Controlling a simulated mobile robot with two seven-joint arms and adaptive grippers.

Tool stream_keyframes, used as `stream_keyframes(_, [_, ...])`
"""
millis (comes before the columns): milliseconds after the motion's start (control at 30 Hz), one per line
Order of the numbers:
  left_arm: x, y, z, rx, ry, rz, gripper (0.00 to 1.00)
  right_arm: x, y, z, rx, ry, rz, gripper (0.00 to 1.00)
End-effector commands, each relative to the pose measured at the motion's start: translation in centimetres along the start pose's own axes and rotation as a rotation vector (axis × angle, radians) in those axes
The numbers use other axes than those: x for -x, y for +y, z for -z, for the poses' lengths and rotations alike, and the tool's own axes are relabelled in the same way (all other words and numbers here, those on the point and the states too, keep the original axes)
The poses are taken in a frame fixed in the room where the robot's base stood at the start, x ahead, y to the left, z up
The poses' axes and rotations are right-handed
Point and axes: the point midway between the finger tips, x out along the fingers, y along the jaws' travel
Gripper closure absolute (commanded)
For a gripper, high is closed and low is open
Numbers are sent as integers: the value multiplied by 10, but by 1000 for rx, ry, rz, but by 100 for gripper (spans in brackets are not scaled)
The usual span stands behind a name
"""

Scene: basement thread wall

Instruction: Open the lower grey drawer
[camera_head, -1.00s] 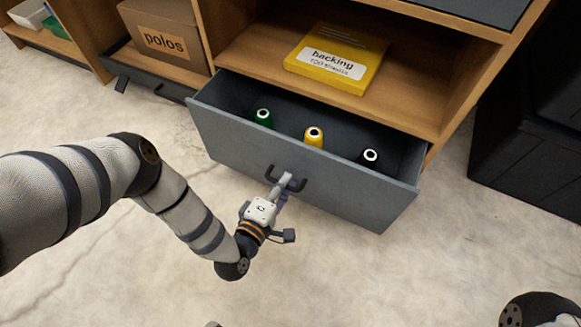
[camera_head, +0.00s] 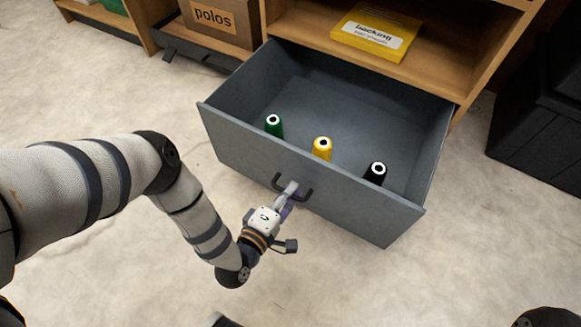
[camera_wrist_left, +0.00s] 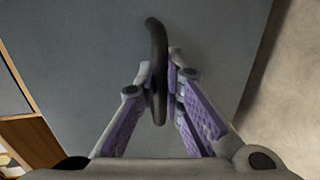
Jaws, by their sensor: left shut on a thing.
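The lower grey drawer (camera_head: 330,192) stands pulled well out of the wooden shelf unit. Inside it stand a green thread cone (camera_head: 274,127), a yellow one (camera_head: 322,149) and a black one (camera_head: 375,173). My left gripper (camera_head: 291,191) is shut on the dark handle (camera_head: 306,195) on the drawer front. In the left wrist view the purple-padded fingers (camera_wrist_left: 160,95) close on both sides of the handle (camera_wrist_left: 156,45). My right gripper is not in view.
A yellow box labelled "backing" (camera_head: 376,32) lies on the shelf above the drawer. A cardboard box labelled "polos" (camera_head: 215,18) sits at the back left. Black containers (camera_head: 535,125) stand at the right. The pale floor (camera_head: 120,100) around the drawer is mostly clear.

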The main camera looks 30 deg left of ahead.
Motion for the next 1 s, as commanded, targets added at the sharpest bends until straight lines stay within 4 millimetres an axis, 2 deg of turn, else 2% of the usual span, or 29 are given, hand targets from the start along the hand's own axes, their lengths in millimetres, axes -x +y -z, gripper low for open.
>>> stream_keyframes(400, [0,1,-1,1,-1,-3,100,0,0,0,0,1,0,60])
stream_keyframes(433, [0,1,-1,1,-1,-3,87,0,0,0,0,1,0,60])
stream_keyframes(467, [0,1,-1,1,-1,-3,82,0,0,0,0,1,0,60])
stream_keyframes(767, [2,0,0,0,-1,-1,82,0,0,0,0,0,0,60])
stream_keyframes(867, [14,-1,-1,1,-2,3,82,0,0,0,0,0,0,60])
stream_keyframes(1000, [52,-2,-1,2,-2,5,82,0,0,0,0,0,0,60])
